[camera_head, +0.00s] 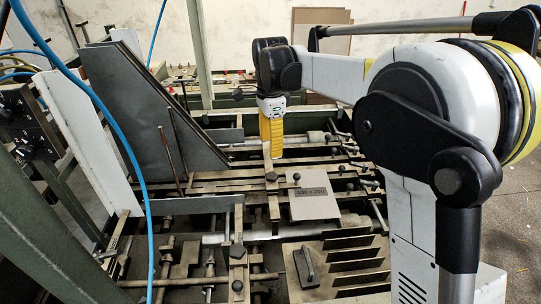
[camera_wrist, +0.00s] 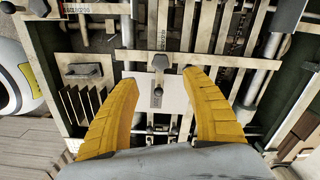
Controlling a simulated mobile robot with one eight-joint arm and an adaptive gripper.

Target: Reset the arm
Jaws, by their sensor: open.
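My arm reaches in from the right in the head view and bends down at the wrist. My gripper (camera_head: 272,135) hangs above the rails of the feeder machine. In the wrist view my gripper (camera_wrist: 160,85) shows two yellow fingers spread wide apart, with nothing held between them. Below the gap lies a light grey board (camera_wrist: 172,95) on the rails, partly hidden by a bar with a knob. In the head view the grey board (camera_head: 314,207) carries a dark printed label and lies to the front right of the gripper.
The feeder's tall slanted grey plates (camera_head: 140,105) stand left of the gripper. A blue hose (camera_head: 118,130) crosses the left side. A green upright post (camera_head: 200,55) stands behind. A slotted block with a black handle (camera_head: 307,266) lies in front. Knobs and rods crowd the rails.

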